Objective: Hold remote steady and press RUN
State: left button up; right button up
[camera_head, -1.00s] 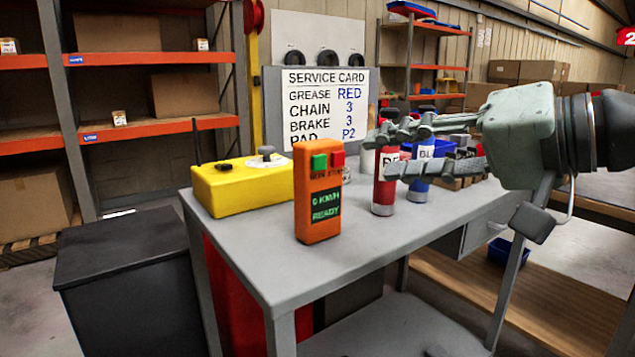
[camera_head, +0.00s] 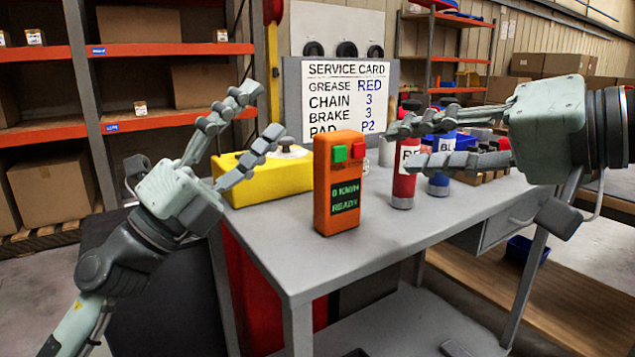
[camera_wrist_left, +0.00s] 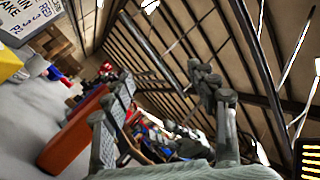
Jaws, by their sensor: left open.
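The orange remote (camera_head: 337,183) stands upright on the grey table, with a green button (camera_head: 340,153), a red button (camera_head: 357,151) and a screen reading "0 KM/H READY". My left gripper (camera_head: 262,118) is open and empty, left of the remote and pointing up and to the right. In the left wrist view the remote (camera_wrist_left: 75,135) shows beside one finger. My right gripper (camera_head: 400,145) is right of the remote, its fingers spread apart, in front of the red bottle (camera_head: 403,185). No contact with the remote is visible.
A yellow box (camera_head: 265,180) with a knob is behind the remote, left. A blue bottle (camera_head: 439,180) stands right of the red one. The service card (camera_head: 347,95) is at the back. The tabletop (camera_head: 300,245) in front is clear.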

aim_at(319, 183)
pick_arm(q)
jog(key=s+d+m+g, duration=0.2)
jog(key=d+m+g, duration=0.4)
jog(key=m+g, duration=0.35)
jog(key=w+f+m+y, duration=0.1)
jog(key=y, duration=0.1)
jog(key=w+a+f+m+y, duration=0.1)
jog(key=f+m, duration=0.1)
jog(key=w+a+f+m+y, duration=0.1)
jog(key=f+y, duration=0.1)
jog(key=shift+w+a+f+y, duration=0.15)
jog(key=shift+w+y, duration=0.15)
jog(key=shift+w, duration=0.1)
jog(key=w+d+f+y, duration=0.1)
jog(key=f, duration=0.1)
jog(key=w+d+f+m+y, duration=0.1)
jog(key=w+d, duration=0.1)
jog(key=shift+f+y, duration=0.3)
jog(key=shift+f, duration=0.1)
jog(key=shift+t+x, duration=0.25)
jog(key=shift+x, duration=0.5)
jog(key=x, duration=0.7)
jog(key=shift+f, duration=0.2)
grip_shut()
pick_arm(e)
grip_shut()
